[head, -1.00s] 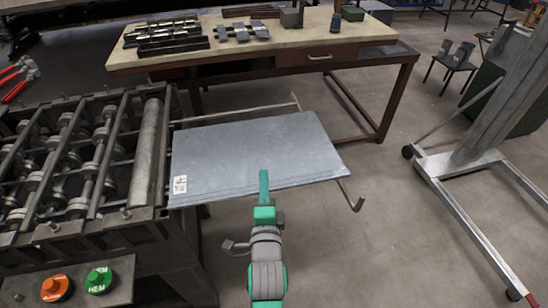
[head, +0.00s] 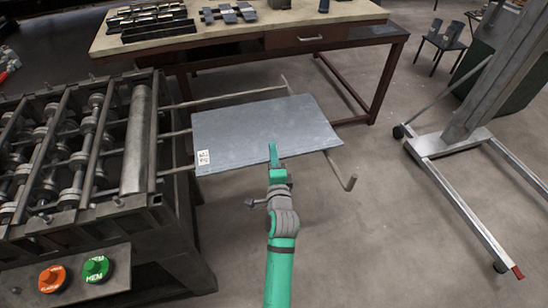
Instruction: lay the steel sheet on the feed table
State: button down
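The steel sheet (head: 255,122) is a flat grey panel with a small white label near its left front corner. It lies level over the bars of the feed table (head: 340,166), just right of the roll machine. Whether it rests on the bars or hangs slightly above them, I cannot tell. My gripper (head: 273,156) is at the sheet's near edge, right of its middle. One green finger shows on top of the sheet; the other is hidden beneath. It appears shut on the edge.
The roll machine (head: 138,140) stands at left, with an orange button (head: 52,278) and a green button (head: 95,268) in front. A workbench (head: 285,28) with tools stands behind. A wheeled metal lift (head: 450,150) stands at right. The floor between is clear.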

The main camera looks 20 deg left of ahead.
jog(key=shift+w+f, duration=0.25)
jog(key=shift+f, duration=0.65)
jog(key=shift+w+f, duration=0.25)
jog(key=shift+f, duration=0.6)
jog(key=shift+f, duration=0.15)
jog(key=c, duration=2)
grip_release()
jog(key=shift+f, duration=0.1)
jog(key=shift+d, duration=0.1)
